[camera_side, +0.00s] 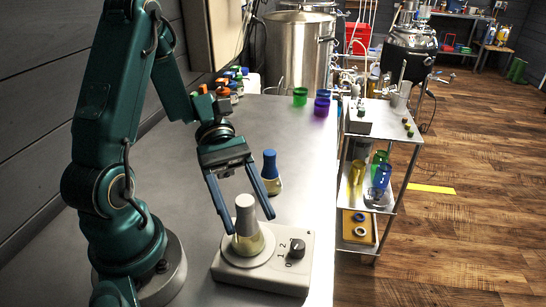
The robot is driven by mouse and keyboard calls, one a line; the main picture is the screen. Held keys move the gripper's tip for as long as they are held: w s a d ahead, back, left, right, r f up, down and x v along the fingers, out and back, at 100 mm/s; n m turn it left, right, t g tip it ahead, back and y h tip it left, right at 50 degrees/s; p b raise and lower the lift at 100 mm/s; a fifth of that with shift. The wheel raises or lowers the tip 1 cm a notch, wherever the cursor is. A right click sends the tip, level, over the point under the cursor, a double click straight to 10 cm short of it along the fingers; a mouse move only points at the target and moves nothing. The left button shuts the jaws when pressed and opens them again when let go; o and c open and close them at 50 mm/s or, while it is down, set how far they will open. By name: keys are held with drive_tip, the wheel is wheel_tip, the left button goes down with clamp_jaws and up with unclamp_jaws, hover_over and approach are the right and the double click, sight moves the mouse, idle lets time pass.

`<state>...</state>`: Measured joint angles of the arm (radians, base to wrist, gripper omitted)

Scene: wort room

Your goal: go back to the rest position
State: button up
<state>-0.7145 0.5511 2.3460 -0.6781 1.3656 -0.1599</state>
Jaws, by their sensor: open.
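My gripper (250,216) is open, pointing down, with its two blue fingers apart around a flask. The flask (247,243) has a grey-white cap and pale yellow liquid and stands upright on a white stirrer plate (234,272). The left finger comes down beside the flask's neck, and the right finger reaches behind or beside its cap. I cannot tell whether either finger touches it. The stirrer's black knob (297,248) is at its right, with the marks 0, 1 and 2.
A blue-capped flask (271,173) stands just behind my gripper. Several capped bottles (222,90) are at the back left; green (300,97) and purple (321,107) cups stand near the far right edge. A steel cart (400,125) is beyond the steel table (190,160). The table's middle is mostly clear.

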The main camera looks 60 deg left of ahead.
sight(249, 212)
drive_tip(key=x, duration=0.3)
drive_tip(key=shift+s+d+f, duration=0.1)
drive_tip(key=shift+d, duration=0.1)
drive_tip(key=shift+a+r, duration=0.1)
drive_tip(key=shift+r, duration=0.7)
wheel_tip(249, 212, up, 3)
drive_tip(key=shift+a+f, duration=0.1)
drive_tip(key=shift+a, duration=0.05)
drive_tip(key=s+d+r+v, duration=0.1)
drive_tip(key=r+v, duration=0.1)
drive_tip(key=v, duration=1.1)
drive_tip(key=s+d+f+m+g+y, duration=0.3)
drive_tip(key=s+m+g+y, duration=0.35)
drive_tip(key=m+g, duration=0.4)
drive_tip(key=a+m+y, duration=0.1)
drive_tip(key=m+y, duration=0.2)
drive_tip(key=y, duration=0.1)
drive_tip(key=a+f+m+y, duration=0.1)
drive_tip(key=a+m+y, duration=0.1)
drive_tip(key=m+y, duration=0.2)
drive_tip(key=a+f+m+y, duration=0.1)
drive_tip(key=a+m+y, duration=0.1)
drive_tip(key=m+y, duration=0.2)
drive_tip(key=shift+w+f+y, duration=0.2)
drive_tip(key=shift+y, duration=0.05)
